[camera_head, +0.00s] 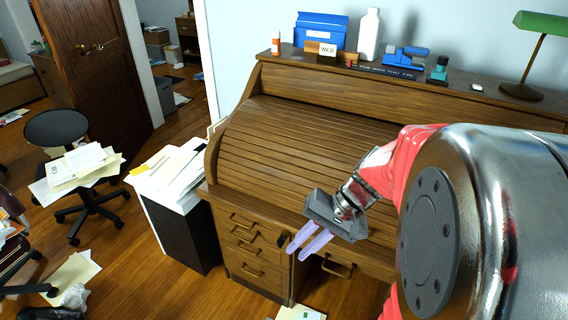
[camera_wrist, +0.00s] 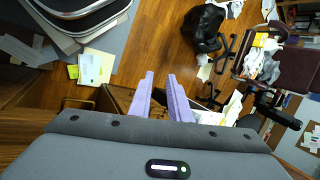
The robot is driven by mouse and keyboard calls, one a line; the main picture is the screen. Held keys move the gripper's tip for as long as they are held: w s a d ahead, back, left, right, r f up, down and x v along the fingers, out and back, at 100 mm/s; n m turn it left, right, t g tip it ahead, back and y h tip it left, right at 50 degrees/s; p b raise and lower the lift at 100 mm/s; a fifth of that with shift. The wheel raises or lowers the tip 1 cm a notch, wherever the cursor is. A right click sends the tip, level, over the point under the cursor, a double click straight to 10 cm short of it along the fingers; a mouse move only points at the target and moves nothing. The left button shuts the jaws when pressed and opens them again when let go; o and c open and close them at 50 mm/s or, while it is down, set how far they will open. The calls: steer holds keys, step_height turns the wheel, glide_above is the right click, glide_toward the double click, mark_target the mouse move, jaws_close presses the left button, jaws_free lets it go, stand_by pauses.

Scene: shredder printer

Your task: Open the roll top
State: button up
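The roll top (camera_head: 310,150) is a slatted brown wooden cover. It is down over the front of the wooden desk (camera_head: 268,245) in the head view. My gripper (camera_head: 297,253) has two pale purple fingers and hangs in front of the desk's lower front, below the roll top. In the wrist view my gripper (camera_wrist: 160,76) shows its fingers apart with nothing between them, so it is open. I see no contact with the roll top. The right part of the roll top's lower edge is hidden behind my arm.
A blue box (camera_head: 320,32), white bottle (camera_head: 369,35) and green lamp (camera_head: 540,25) stand on the desk's top shelf. A dark cabinet with papers (camera_head: 180,235) stands left of the desk. A black chair (camera_head: 57,128) and loose papers occupy the floor at left.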

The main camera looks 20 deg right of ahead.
steer(key=d+f+m+t, duration=0.4)
steer(key=d, duration=0.5)
steer(key=s+d+f+m+t, duration=0.1)
steer(key=d+f+m+t, duration=0.3)
steer(key=d, duration=0.6)
steer(key=s+d+f+m+t+h, duration=0.1)
steer(key=d+f+m+t, duration=0.3)
steer(key=d, duration=0.5)
step_height(320, 180, down, 2)
steer(key=shift+d+f+m+t, duration=0.25)
steer(key=shift+m+t, duration=0.05)
steer(key=shift+m, duration=0.5)
steer(key=x, duration=1.3)
steer(key=shift+w+a+f, duration=0.1)
steer(key=shift+w+f, duration=0.05)
steer(key=shift+w, duration=0.1)
steer(key=shift+c, duration=0.2)
jaws_close()
